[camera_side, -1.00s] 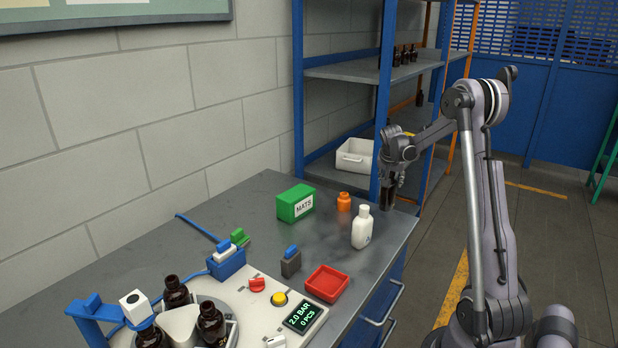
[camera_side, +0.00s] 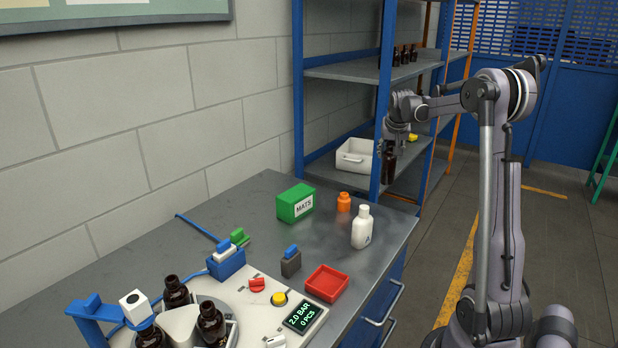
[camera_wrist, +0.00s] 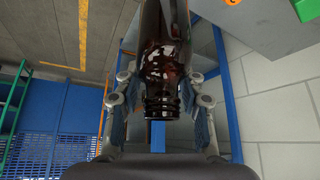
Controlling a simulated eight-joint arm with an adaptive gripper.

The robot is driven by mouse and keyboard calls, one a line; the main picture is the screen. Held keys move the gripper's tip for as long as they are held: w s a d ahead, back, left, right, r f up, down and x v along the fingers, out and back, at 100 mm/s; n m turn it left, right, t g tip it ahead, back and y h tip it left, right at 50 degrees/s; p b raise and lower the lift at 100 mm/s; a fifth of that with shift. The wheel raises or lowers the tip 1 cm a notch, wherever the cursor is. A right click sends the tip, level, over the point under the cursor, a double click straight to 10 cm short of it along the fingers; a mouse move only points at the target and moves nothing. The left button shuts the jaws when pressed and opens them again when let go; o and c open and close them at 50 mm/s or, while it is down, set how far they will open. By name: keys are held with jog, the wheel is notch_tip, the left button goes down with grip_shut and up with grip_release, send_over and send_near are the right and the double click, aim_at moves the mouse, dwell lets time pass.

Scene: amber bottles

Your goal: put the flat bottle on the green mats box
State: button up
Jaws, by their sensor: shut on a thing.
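My gripper (camera_side: 391,146) is shut on the neck of a dark amber bottle (camera_side: 388,170), which hangs upright in front of the blue shelf post, beyond the far right end of the table. In the wrist view the glossy brown bottle (camera_wrist: 165,45) sits between the two fingers (camera_wrist: 162,104); whether its body is flat I cannot tell. The green MATS box (camera_side: 296,203) stands on the table near the wall, below and left of my gripper. Its top looks clear. A corner of the green box (camera_wrist: 305,9) shows at the wrist view's upper right.
An orange jar (camera_side: 344,202) and a white bottle (camera_side: 362,228) stand right of the box. A red tray (camera_side: 327,283), a grey block with a blue top (camera_side: 291,262) and a filling station with amber bottles lie nearer. The shelf (camera_side: 360,70) holds a white bin (camera_side: 355,155).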

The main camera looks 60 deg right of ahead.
jog(key=w+a+r+n+t+y, duration=0.1)
jog(key=w+a+r+n, duration=0.25)
jog(key=w, duration=0.45)
jog(key=w+a+r+n+t+y, duration=0.1)
jog(key=w+a+r+n, duration=0.1)
jog(key=w+a, duration=0.5)
jog(key=w+a+f, duration=0.3)
jog(key=w+f, duration=0.8)
jog(key=shift+w+a, duration=0.35)
jog(key=shift+a, duration=0.05)
jog(key=shift+f+m, duration=0.15)
jog(key=shift+m, duration=0.1)
jog(key=o, duration=1.3)
jog(key=shift+c, duration=0.2)
